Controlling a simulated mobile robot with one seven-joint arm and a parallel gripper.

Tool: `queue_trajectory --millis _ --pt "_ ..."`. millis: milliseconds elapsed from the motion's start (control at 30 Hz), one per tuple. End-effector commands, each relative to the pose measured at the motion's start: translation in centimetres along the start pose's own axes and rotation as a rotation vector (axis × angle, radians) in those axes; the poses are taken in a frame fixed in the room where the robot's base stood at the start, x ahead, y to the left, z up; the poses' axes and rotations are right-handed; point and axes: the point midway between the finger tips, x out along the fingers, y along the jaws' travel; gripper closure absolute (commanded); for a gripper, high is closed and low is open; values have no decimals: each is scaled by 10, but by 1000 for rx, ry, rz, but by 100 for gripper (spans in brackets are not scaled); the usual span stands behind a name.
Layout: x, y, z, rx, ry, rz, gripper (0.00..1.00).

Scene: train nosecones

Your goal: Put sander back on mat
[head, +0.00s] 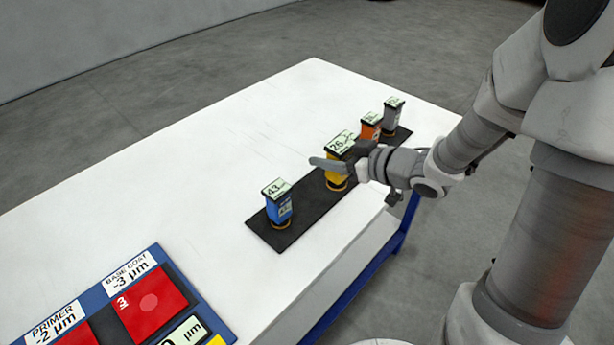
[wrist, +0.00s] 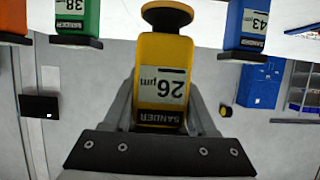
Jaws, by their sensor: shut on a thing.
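A yellow sander (head: 335,178) marked 26 is upright at the middle of the black mat (head: 310,211). My gripper (head: 343,163) is shut on its upper body from the side. In the wrist view the yellow sander (wrist: 163,60) appears upside down between the two grey fingers. In the head view its base overlaps the mat, but I cannot tell whether it touches. The mat lies on a white table (head: 200,150).
A blue sander (head: 278,208) marked 43 stands at the mat's near end. The wrist view shows a green sander (wrist: 78,18). A panel with red squares (head: 155,304) lies front left.

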Motion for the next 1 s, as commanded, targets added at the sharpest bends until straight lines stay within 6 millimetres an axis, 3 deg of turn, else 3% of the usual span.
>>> queue_trajectory --millis 100,300,467,733,1000 --pt "35 -1 8 -1 2 -5 100" --pt "69 -1 11 -1 3 -1 100" --pt "77 0 14 0 1 0 100" --pt "90 0 48 1 0 1 100" --pt "90 0 48 -1 2 1 100"
